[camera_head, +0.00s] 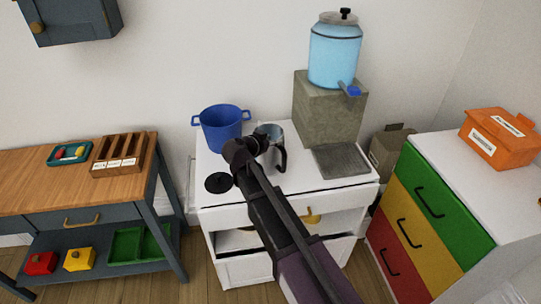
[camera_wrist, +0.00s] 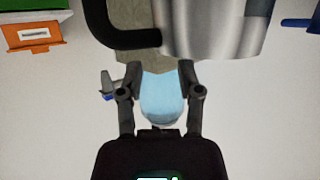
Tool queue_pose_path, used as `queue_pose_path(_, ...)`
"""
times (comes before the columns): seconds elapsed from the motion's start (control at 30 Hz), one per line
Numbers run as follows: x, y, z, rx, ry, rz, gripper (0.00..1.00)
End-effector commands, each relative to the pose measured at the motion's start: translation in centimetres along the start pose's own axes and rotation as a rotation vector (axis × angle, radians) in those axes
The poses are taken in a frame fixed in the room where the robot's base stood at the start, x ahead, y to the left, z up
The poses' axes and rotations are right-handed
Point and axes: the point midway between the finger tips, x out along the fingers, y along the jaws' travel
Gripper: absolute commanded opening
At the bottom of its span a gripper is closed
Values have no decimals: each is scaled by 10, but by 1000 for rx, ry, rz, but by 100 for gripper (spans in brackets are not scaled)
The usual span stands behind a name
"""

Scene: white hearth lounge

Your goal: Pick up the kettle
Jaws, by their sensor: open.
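The kettle (camera_head: 271,131) is silver with a black handle and stands on the white counter (camera_head: 330,187), right of the blue pot. My arm and gripper (camera_head: 245,150) cover part of it in the head view. Its handle shows on the right side of my arm. In the wrist view, which looks upside down, the shiny kettle (camera_wrist: 215,28) fills the top, with the handle towards the left. My gripper (camera_wrist: 160,90) is open there, with nothing between its fingers. The kettle lies beyond the fingertips; I cannot tell the exact gap.
A blue pot (camera_head: 222,128) and a black disc (camera_head: 219,182) are on the counter. A blue dispenser (camera_head: 335,55) stands on a stone block (camera_head: 328,112) behind, above a dark grey tray (camera_head: 341,161). A coloured drawer unit (camera_head: 425,215) is at the right, a wooden-topped table (camera_head: 50,190) left.

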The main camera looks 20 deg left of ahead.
Motion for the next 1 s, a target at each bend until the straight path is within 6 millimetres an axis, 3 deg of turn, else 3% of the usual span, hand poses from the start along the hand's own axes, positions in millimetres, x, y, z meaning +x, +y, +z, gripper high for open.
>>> queue_pose_path(0.4,46,-1,2,1,-1,1,46)
queue_pose_path(1.0,49,0,0,0,0,0,46)
